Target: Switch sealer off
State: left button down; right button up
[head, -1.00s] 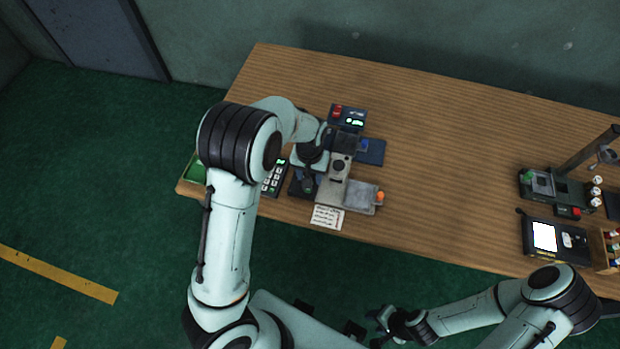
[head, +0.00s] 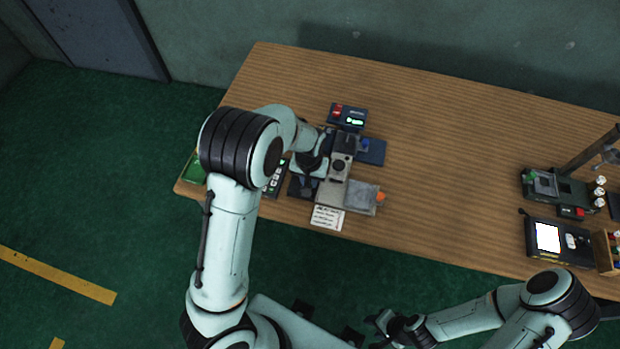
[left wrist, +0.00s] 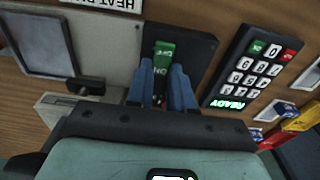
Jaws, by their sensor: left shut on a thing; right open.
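The sealer (head: 333,193), a pale machine with a grey plate (head: 361,195) and an orange knob, stands near the table's front edge. In the left wrist view its pale body (left wrist: 103,40) and a dark panel (left wrist: 200,45) show. On the panel is a green switch (left wrist: 164,52) marked ON and OFF. My left gripper (left wrist: 158,97) has its blue fingers on either side of the switch's near end, shut on it; the gripped part is mostly hidden. In the head view my left arm partly covers the spot. My right gripper (head: 378,330) is open and empty before the table.
A keypad (left wrist: 252,68) with a lit READY display is right beside the panel. A box with a red button (head: 347,117) stands behind the sealer. A paper note (head: 327,218) lies in front. More devices (head: 560,195) stand at the right; the table's middle is clear.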

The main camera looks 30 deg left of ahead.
pick_arm(q)
jog(key=shift+s+d+f+t+b, duration=0.1)
jog(key=shift+s+f+t+b, duration=0.1)
jog(key=shift+t+b, duration=0.35)
jog(key=shift+s+r+t, duration=0.15)
jog(key=shift+s+t, duration=0.05)
jog(key=shift+t, duration=0.15)
jog(key=shift+s+r+t+y, duration=0.1)
jog(key=shift+t+y, duration=0.2)
jog(key=shift+b, duration=0.3)
pick_arm(e)
jog(key=s+f, duration=0.2)
jog(key=f, duration=0.1)
jog(key=shift+s+f, duration=0.1)
pick_arm(q)
jog(key=c, duration=1)
grip_release()
jog(key=shift+r, duration=0.1)
